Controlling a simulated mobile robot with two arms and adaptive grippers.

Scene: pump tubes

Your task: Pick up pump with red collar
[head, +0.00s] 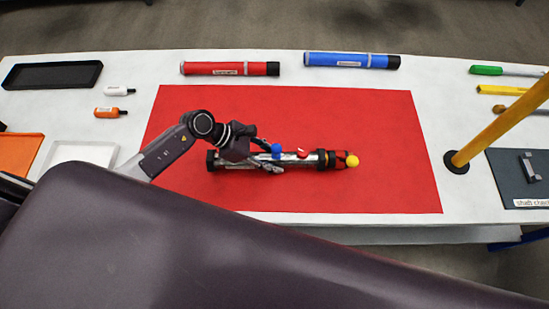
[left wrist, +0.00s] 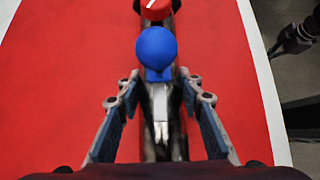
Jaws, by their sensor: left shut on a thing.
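The pump (head: 317,160) lies on its side on the red mat (head: 310,110). It is a silvery tube with black ends, a blue knob (head: 276,150), a red knob (head: 302,153), a red collar (head: 340,159) near its right end and a yellow ball at the tip. My left gripper (head: 271,163) is shut on the pump's tube, left of the red knob. In the left wrist view its fingers (left wrist: 158,108) stand on either side of the tube, just behind the blue knob (left wrist: 156,50). My right gripper (left wrist: 290,42) seems to show, dark, at that view's right edge over the floor.
A red tube (head: 225,69) and a blue tube (head: 345,60) lie behind the mat. A yellow pole (head: 505,122) rises at the right beside a dark board (head: 510,180). A black tray (head: 50,76) and small bottles (head: 110,112) are at the left. The mat's right part is clear.

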